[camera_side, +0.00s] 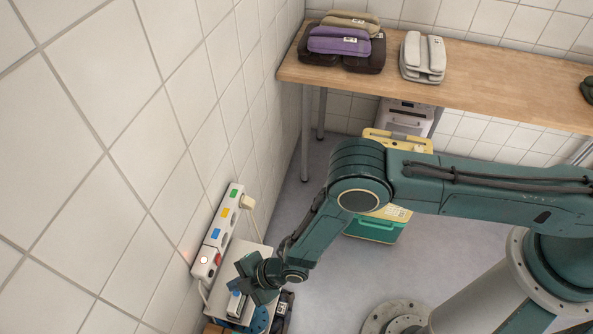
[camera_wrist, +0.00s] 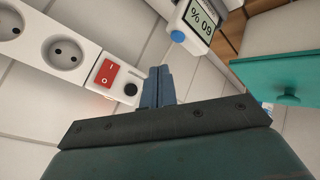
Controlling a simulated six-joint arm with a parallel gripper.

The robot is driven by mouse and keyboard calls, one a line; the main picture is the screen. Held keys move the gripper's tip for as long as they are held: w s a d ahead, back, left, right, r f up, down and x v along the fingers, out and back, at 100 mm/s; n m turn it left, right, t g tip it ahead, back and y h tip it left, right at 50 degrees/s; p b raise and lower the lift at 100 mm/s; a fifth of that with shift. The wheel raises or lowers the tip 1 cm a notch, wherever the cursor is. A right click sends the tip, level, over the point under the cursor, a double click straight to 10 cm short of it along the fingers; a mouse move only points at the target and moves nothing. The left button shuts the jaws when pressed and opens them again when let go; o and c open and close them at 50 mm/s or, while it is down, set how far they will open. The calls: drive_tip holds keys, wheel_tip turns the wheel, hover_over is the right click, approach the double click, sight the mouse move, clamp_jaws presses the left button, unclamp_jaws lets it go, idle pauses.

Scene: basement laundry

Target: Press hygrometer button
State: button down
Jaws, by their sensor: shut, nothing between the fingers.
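The hygrometer (camera_wrist: 203,15) is a white box with a grey display that reads 60 % upside down, at the top of the wrist view. Its round blue button (camera_wrist: 178,36) sits on the near lower left corner. My gripper (camera_wrist: 158,70) is shut and empty, its blue-grey fingertips below and left of the button in the picture, with a visible gap between them. In the side view my gripper (camera_side: 247,283) is low by the tiled wall. A white and blue thing (camera_side: 236,305) partly behind it may be the hygrometer, but I cannot tell for sure.
A white power strip (camera_wrist: 88,52) with a red rocker switch (camera_wrist: 108,72) and a black button lies close left of my fingertips. It runs up the wall in the side view (camera_side: 225,215). A teal panel with a knob (camera_wrist: 289,97) is at right. A wooden bench (camera_side: 480,80) stands behind.

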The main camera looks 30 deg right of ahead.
drive_tip(key=shift+r, duration=1.8)
